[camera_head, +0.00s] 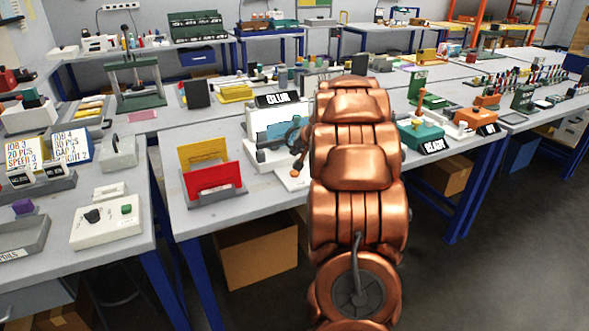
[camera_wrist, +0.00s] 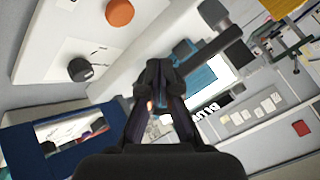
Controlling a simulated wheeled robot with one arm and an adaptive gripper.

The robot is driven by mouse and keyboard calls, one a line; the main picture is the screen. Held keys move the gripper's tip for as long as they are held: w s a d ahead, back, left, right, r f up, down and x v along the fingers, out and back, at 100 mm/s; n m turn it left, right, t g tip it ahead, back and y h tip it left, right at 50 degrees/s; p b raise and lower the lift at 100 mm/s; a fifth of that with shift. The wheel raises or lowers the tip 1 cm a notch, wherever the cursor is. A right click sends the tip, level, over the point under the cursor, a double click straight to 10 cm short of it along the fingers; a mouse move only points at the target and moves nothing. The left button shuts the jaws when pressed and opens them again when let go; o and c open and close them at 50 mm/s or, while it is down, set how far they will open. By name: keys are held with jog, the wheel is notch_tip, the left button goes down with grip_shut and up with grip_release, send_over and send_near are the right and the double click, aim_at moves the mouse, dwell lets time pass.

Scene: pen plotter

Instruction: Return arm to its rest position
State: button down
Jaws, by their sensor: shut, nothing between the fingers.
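My copper arm (camera_head: 358,170) reaches forward over the middle table in the head view. In that view my gripper is mostly hidden by the arm, so its fingers cannot be made out. In the wrist view my gripper (camera_wrist: 160,75) has its dark fingers together, with nothing held. Beyond the fingers there is a white machine with a blue panel (camera_wrist: 205,72) and a black label. A white device with a light blue panel (camera_head: 275,132) stands just left of my arm in the head view, partly covered by it.
A red and a yellow panel (camera_head: 213,178) stand in a holder at the table's front left. A green device (camera_head: 420,133) is right of my arm. A white box with knobs (camera_head: 107,222) is on the left table. In the wrist view, an orange knob (camera_wrist: 120,12) is close by.

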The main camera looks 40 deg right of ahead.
dwell(0.7)
jog(key=s+a+r+n+g+y+p, duration=0.1)
jog(key=s+a+r+n+y+p, duration=0.15)
jog(key=a, duration=0.85)
jog(key=s+a+r+n+g+y+p, duration=0.15)
jog(key=s+a, duration=0.25)
jog(key=a, duration=0.7)
jog(key=s+a+r+n+g+y+p, duration=0.1)
jog(key=s+a+r+n+g+p, duration=0.15)
jog(key=a, duration=0.85)
jog(key=s+a+r+n+g+p, duration=0.2)
jog(key=s+a+n+g, duration=0.1)
jog(key=s+a, duration=0.85)
jog(key=s+r+n+g+h+p, duration=0.1)
jog(key=s+n+g+h+p, duration=0.1)
jog(key=s, duration=1.5)
jog(key=shift+s+d+r+g+h+p, duration=0.25)
jog(key=shift+s+g+h+p, duration=0.15)
jog(key=shift+p, duration=0.15)
